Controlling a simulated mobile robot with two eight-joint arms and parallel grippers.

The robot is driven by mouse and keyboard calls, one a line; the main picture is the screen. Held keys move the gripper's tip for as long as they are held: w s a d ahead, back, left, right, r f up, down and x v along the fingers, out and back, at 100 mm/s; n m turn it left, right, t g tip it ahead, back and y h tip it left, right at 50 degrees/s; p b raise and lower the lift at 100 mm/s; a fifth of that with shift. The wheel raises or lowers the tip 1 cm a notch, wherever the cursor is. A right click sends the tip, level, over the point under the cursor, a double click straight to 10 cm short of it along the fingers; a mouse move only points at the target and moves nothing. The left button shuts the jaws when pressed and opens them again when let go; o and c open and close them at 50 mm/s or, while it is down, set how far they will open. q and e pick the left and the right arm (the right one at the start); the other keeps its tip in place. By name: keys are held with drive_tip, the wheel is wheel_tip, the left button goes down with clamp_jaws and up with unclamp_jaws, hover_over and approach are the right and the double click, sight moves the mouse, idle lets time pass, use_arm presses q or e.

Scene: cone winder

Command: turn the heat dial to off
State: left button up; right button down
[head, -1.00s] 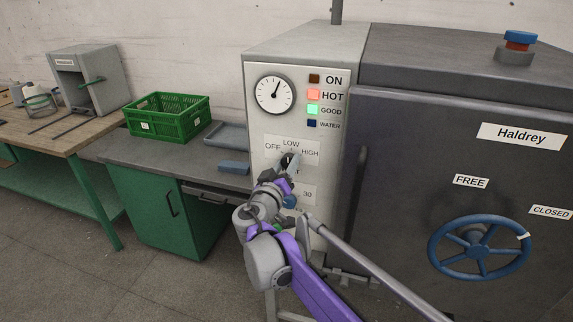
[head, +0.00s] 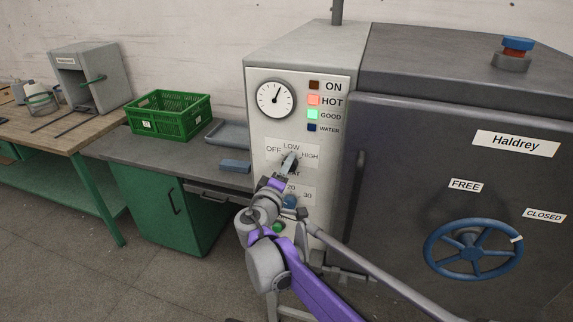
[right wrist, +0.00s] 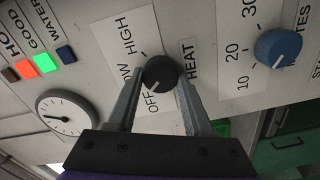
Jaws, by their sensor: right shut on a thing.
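The heat dial (right wrist: 160,73) is a dark round knob on the pale control panel, with OFF, LOW and HIGH printed around it. In the right wrist view its small white mark points toward the OFF label (right wrist: 152,103). My right gripper (right wrist: 161,82) has one finger on each side of the dial and is shut on it. In the head view the right gripper (head: 286,170) is at the panel and partly covers the dial and the HEAT label. My left gripper is not in view.
A blue dial (right wrist: 279,47) with 10, 20 and 30 markings sits close below the heat dial. A gauge (head: 276,98) and lamps are above; HOT (head: 314,100) and GOOD are lit. A green crate (head: 170,115) stands on the bench at left.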

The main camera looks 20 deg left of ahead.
drive_tip(key=shift+n+p, duration=0.3)
drive_tip(key=shift+n, duration=1.6)
drive_tip(key=shift+c, duration=1.5)
unclamp_jaws()
drive_tip(key=s+b, duration=0.1)
drive_tip(key=s, duration=1)
drive_tip(key=shift+a, duration=0.15)
drive_tip(key=shift+w, duration=0.1)
drive_tip(key=shift+f, duration=0.1)
